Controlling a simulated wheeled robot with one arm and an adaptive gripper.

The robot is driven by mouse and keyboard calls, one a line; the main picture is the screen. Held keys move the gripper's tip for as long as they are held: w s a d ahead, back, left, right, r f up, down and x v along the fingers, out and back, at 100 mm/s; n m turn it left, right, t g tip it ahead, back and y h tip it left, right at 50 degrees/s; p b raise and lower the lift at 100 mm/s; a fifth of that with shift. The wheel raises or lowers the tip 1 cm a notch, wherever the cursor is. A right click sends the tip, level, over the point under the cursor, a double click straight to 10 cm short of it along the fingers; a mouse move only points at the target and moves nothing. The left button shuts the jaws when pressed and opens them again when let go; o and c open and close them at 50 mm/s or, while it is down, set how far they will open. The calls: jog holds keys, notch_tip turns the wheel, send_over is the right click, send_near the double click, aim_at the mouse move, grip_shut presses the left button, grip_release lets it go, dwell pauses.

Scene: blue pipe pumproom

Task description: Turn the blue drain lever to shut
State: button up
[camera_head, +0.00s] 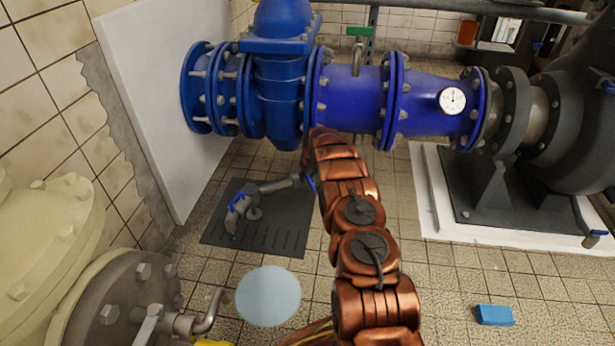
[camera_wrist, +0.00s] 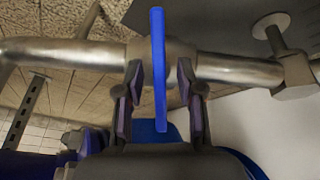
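In the wrist view the blue drain lever (camera_wrist: 158,45) is a flat blue bar seen edge-on, upright in the picture, across a grey metal pipe (camera_wrist: 235,68). My gripper (camera_wrist: 160,75) has one finger on each side of the lever. A gap shows between each finger and the bar, so the gripper is open around it and not clamped. In the head view a blue piece (camera_head: 311,183) shows at the end of the drain pipe (camera_head: 275,186), partly covered by my copper arm; I cannot tell for sure that it is the same lever. My gripper is hidden there.
A large blue pipe (camera_head: 350,98) with flanges runs above the drain pipe. A dark floor grate (camera_head: 275,235) lies below it. A white panel (camera_head: 150,90) stands at left. A pale disc (camera_head: 268,296) and a blue box (camera_head: 494,315) lie on the tiled floor.

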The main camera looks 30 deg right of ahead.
grip_shut()
jog(key=shift+r+m+p, duration=0.2)
jog(key=shift+m+p, duration=0.1)
jog(key=shift+p, duration=0.7)
jog(key=shift+f+m+y+p, duration=0.15)
jog(key=shift+m+y+p, duration=0.3)
jog(key=shift+p, duration=0.3)
grip_release()
jog(key=shift+v, duration=5.9)
jog(key=shift+s, duration=0.1)
